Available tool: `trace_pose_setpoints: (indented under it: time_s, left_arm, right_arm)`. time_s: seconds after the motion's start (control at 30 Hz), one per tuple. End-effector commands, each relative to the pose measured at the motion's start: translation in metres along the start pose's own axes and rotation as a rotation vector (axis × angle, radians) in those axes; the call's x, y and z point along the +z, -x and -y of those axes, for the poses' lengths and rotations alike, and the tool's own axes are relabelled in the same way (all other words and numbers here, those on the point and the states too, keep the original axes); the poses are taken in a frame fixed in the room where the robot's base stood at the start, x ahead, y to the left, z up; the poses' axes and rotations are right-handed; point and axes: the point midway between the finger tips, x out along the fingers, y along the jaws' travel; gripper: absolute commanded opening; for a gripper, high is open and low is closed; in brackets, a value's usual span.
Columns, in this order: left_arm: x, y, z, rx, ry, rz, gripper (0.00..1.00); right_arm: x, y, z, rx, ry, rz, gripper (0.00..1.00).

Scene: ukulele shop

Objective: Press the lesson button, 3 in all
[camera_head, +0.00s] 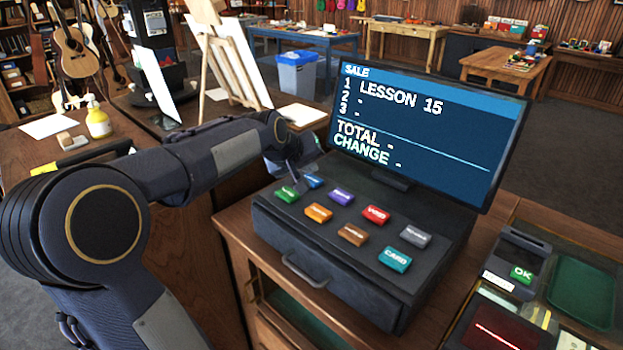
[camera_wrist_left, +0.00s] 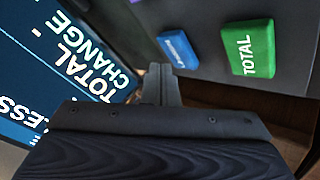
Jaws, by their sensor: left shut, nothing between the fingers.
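A dark cash register (camera_head: 330,262) carries two rows of coloured buttons. The blue button (camera_head: 314,181) is at the back left corner, and it also shows in the left wrist view (camera_wrist_left: 178,49); its label is too small to read surely. The green TOTAL button (camera_head: 287,194) is beside it and reads clearly in the wrist view (camera_wrist_left: 248,48). The screen (camera_head: 430,125) shows "1 LESSON 15", with lines 2 and 3 blank. My left gripper (camera_head: 299,178) is shut and empty, its tips close by the blue button; contact cannot be told. My right gripper is out of view.
Purple (camera_head: 341,197), red (camera_head: 376,214), orange (camera_head: 318,212), brown (camera_head: 352,235), grey (camera_head: 415,236) and teal CARD (camera_head: 396,260) buttons sit nearby. The screen stands close behind. A card terminal (camera_head: 515,262) is at the right.

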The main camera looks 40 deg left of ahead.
Motion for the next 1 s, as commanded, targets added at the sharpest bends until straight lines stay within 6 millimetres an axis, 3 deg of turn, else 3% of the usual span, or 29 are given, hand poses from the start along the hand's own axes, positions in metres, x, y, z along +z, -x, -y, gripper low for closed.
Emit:
trace_pose_setpoints:
  time_s: [1.0]
  left_arm:
    - [0.0065, -0.0089, 0.0064, 0.0, 0.0, 0.0, 0.0]
  right_arm:
    - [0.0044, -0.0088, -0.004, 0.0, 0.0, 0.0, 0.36]
